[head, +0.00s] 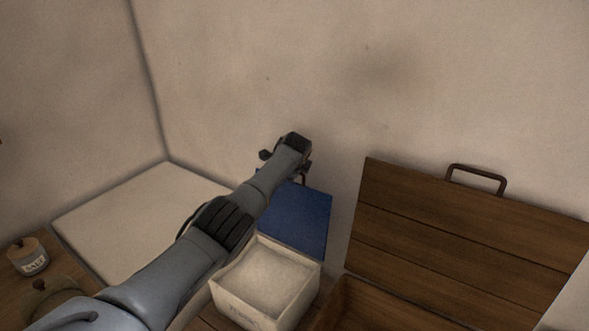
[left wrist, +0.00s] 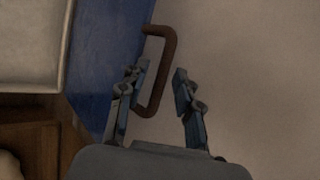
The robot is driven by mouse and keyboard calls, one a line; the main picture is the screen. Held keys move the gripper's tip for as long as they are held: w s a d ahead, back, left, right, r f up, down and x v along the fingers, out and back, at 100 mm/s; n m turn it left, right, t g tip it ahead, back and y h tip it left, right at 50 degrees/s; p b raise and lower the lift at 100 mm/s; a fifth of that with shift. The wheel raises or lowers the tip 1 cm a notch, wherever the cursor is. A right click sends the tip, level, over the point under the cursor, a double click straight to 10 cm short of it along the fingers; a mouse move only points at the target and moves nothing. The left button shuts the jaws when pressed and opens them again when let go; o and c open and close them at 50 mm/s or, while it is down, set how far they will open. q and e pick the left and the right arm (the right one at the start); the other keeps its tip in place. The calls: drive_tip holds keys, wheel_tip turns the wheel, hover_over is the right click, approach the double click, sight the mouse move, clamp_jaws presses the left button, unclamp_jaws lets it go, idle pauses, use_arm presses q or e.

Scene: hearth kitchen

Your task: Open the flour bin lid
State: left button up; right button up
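The flour bin (head: 268,318) is a pale box filled with white flour, its front label blurred. Its blue lid (head: 303,222) stands raised and tilted up near the wall behind the bin; the lid also shows in the left wrist view (left wrist: 105,50). A brown loop handle (left wrist: 170,60) sticks out from the lid. My left gripper (head: 285,160) is at the top of the lid and partly hides it in the head view. In the left wrist view its fingers (left wrist: 160,85) are apart, with the handle between them, closer to the left finger. My right gripper is not in view.
A wooden chest with its plank lid (head: 450,245) raised stands right of the bin. A salt jar (head: 30,258) sits at the left on a wooden surface. A bare pale slab (head: 130,215) lies in the corner behind my arm. Walls close off the back.

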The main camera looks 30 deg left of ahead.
use_arm(q)
drive_tip(key=shift+v, duration=0.95)
drive_tip(key=v, duration=1)
